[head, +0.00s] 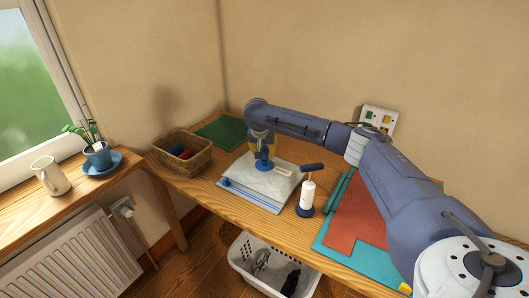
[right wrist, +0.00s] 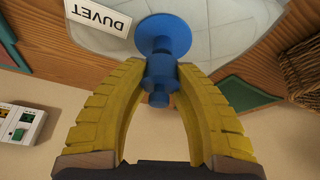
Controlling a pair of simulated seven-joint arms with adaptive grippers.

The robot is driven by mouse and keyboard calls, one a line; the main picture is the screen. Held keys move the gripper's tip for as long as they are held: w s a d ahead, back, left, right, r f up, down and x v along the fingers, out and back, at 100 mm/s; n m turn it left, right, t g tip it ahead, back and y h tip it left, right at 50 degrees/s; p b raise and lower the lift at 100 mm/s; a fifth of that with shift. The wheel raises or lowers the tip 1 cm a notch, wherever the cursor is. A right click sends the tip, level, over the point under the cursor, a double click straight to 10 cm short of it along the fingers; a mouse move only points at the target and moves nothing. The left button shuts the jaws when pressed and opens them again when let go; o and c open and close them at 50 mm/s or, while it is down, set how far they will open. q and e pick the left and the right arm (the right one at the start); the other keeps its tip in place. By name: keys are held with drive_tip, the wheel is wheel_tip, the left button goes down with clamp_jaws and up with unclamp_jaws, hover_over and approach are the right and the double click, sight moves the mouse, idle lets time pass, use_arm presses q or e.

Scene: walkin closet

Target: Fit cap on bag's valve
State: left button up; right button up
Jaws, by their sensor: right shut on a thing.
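The pale bag (head: 262,188) lies flat on the wooden table, with a white label reading DUVET (right wrist: 98,18) that shows in the right wrist view. A round blue disc, apparently the valve's flange (right wrist: 165,32), sits on the bag's top. My right gripper (head: 263,152) is above the bag, its yellow fingers pointing down. The fingers are shut on a blue knobbed piece, which looks like the cap (right wrist: 160,72). The cap is in line with the disc and overlaps it in view; I cannot tell whether it is seated. My left gripper is not in view.
A white hand pump (head: 308,192) with a dark handle stands right of the bag. A wicker basket (head: 182,153) is to the left, and a green mat (head: 222,132) lies behind. Red and teal sheets (head: 352,220) lie under my right arm. A white crate (head: 250,262) stands below.

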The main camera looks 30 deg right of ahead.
sight(265, 160)
drive_tip(key=shift+f, duration=1.85)
idle(1.8)
drive_tip(key=o, duration=0.9)
drive_tip(key=shift+r, duration=0.1)
drive_tip(key=v, duration=1.2)
drive_tip(key=shift+a, duration=0.1)
